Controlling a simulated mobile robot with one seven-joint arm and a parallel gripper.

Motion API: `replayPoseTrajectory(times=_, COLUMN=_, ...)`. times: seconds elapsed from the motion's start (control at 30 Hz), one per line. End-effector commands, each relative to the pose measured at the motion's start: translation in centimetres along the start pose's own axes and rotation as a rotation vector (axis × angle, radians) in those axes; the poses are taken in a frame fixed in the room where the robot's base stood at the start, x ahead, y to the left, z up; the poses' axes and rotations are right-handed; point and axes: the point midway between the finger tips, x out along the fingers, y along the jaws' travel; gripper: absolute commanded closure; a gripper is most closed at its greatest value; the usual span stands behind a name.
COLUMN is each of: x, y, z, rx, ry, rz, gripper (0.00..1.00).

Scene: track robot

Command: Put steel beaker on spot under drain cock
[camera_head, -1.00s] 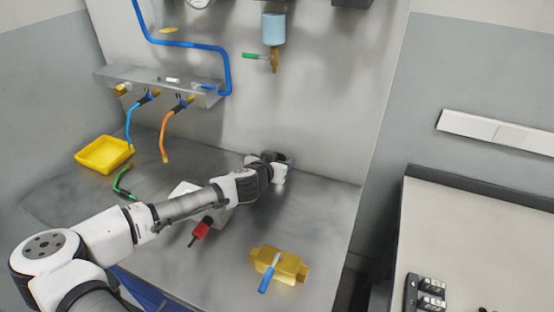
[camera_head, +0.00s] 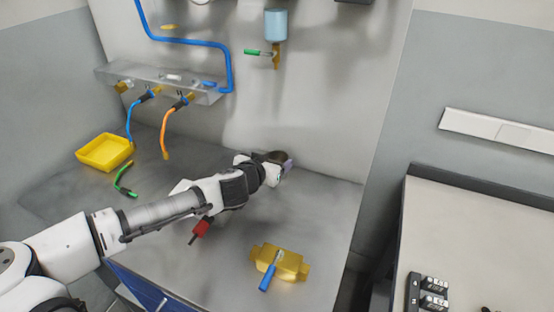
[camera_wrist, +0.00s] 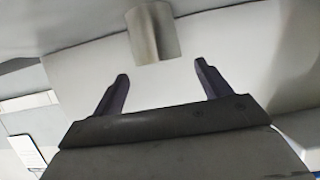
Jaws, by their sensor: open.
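The steel beaker (camera_wrist: 152,32) is a shiny grey cylinder at the top middle of the wrist view. It lies beyond my open fingertips, roughly centred between them, with a gap before it. My gripper (camera_wrist: 161,72) is open and holds nothing. In the head view my gripper (camera_head: 286,164) is low by the back wall at the rear of the worktop, and the beaker is largely hidden or hard to separate from it. The brass drain cock (camera_head: 276,58) with a green handle (camera_head: 253,52) hangs under a pale blue bowl (camera_head: 275,27), above my gripper. I cannot make out the spot.
A yellow tray (camera_head: 105,153) and a green hose piece (camera_head: 123,182) lie at the left. A shelf (camera_head: 160,82) holds blue and orange hoses. A red-handled thing (camera_head: 201,228) is beside my forearm. A brass valve (camera_head: 290,265) with a blue handle lies at front right.

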Motion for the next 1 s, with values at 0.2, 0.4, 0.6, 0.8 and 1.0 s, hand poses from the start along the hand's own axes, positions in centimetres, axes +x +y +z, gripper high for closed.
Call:
replayPoseTrajectory(times=0.2, x=-4.2, y=-0.1, z=0.1, rx=0.002, ry=0.0, rz=-0.002, gripper=0.23)
replayPoseTrajectory(times=0.4, x=-6.0, y=0.0, z=0.0, rx=0.001, ry=0.0, rz=0.0, gripper=0.23)
replayPoseTrajectory(times=0.6, x=-6.3, y=0.1, z=0.0, rx=0.001, ry=0.0, rz=0.002, gripper=0.23)
replayPoseTrajectory(times=0.8, x=-6.3, y=0.0, z=0.0, rx=0.001, ry=0.0, rz=0.001, gripper=0.23)
replayPoseTrajectory(times=1.0, x=-6.3, y=0.0, z=0.0, rx=0.001, ry=0.0, rz=0.001, gripper=0.23)
